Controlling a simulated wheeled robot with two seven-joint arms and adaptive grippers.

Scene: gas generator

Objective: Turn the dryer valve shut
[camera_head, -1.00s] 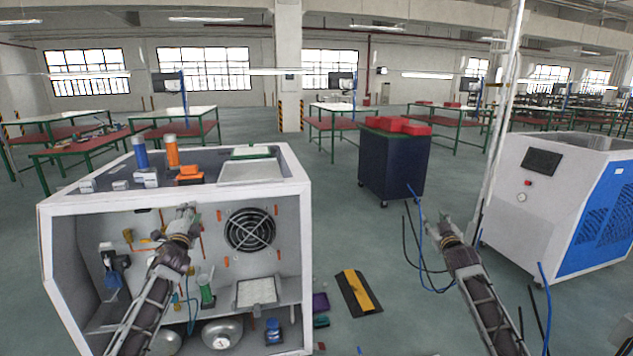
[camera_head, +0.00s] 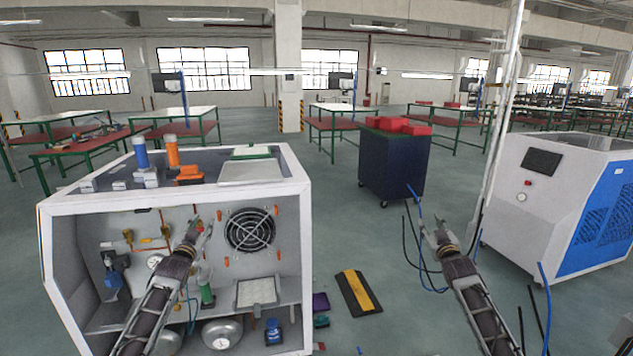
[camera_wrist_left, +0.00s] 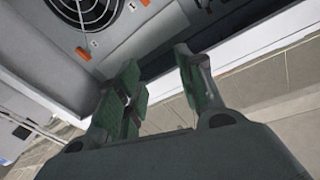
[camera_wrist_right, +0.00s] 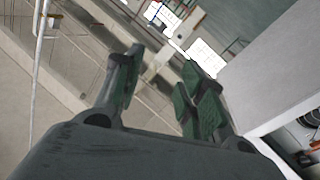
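The white generator cabinet (camera_head: 176,181) stands open at the left with its inner panel facing me. Brass valves (camera_head: 128,236) with pipes sit at the upper left of the panel. Small orange handles (camera_head: 227,262) sit around the round fan (camera_head: 250,230); two orange parts also show in the left wrist view (camera_wrist_left: 83,54). I cannot tell which part is the dryer valve. My left gripper (camera_head: 203,222) is open and empty in front of the panel, left of the fan; its fingers also show in the left wrist view (camera_wrist_left: 163,85). My right gripper (camera_head: 432,225) is open and empty outside the cabinet.
A green bottle (camera_head: 207,291) and a white tray (camera_head: 256,291) stand on the cabinet's lower shelf, with round tanks (camera_head: 222,333) below. A dark cart with red boxes (camera_head: 393,165) and a white and blue machine (camera_head: 560,195) stand right. The floor between is mostly open.

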